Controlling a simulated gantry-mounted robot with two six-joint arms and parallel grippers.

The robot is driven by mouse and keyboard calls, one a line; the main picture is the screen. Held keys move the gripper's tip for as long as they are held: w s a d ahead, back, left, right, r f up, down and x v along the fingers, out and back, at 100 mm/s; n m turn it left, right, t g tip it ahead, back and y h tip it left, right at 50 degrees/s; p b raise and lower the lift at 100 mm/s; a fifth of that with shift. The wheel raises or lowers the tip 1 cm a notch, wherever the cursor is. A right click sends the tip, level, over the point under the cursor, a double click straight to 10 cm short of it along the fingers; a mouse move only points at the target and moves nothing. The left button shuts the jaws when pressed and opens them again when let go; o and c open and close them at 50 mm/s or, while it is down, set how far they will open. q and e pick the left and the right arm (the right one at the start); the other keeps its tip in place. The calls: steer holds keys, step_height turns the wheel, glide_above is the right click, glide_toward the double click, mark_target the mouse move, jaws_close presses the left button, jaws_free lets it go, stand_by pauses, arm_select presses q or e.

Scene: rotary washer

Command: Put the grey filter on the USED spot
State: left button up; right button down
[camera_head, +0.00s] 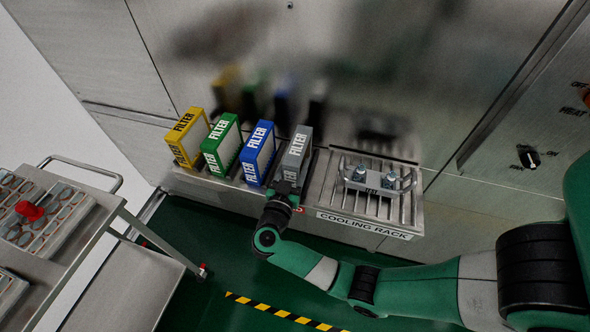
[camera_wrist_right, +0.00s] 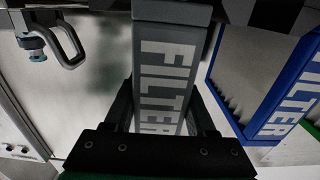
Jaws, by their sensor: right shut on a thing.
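The grey filter (camera_head: 294,158) stands upright at the right end of a row of filters on the metal ledge. My right gripper (camera_head: 283,193) reaches it from the front and is shut on its lower front. In the right wrist view the grey filter (camera_wrist_right: 165,70) lies between the two fingers (camera_wrist_right: 163,118), its FILTER lettering facing the camera. A red label at the ledge edge (camera_head: 300,210) is mostly hidden by my gripper; only its last part shows, so I cannot read it whole. I cannot tell whether the filter touches the ledge. My left gripper is not in view.
The blue filter (camera_head: 258,153) is close on the left, then the green (camera_head: 221,146) and yellow (camera_head: 187,137) filters. On the right is the cooling rack (camera_head: 345,203) holding a metal handled part (camera_head: 378,179). A metal cart (camera_head: 85,235) stands at left.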

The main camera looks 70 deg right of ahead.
steer(key=shift+f, duration=0.15)
steer(key=shift+f, duration=0.1)
steer(key=shift+c, duration=1.1)
jaws_free()
steer(key=shift+f, duration=0.1)
steer(key=s+a+p, duration=0.1)
steer(key=a+p, duration=0.1)
steer(key=a, duration=1)
steer(key=shift+s, duration=0.2)
steer(key=shift+r, duration=0.2)
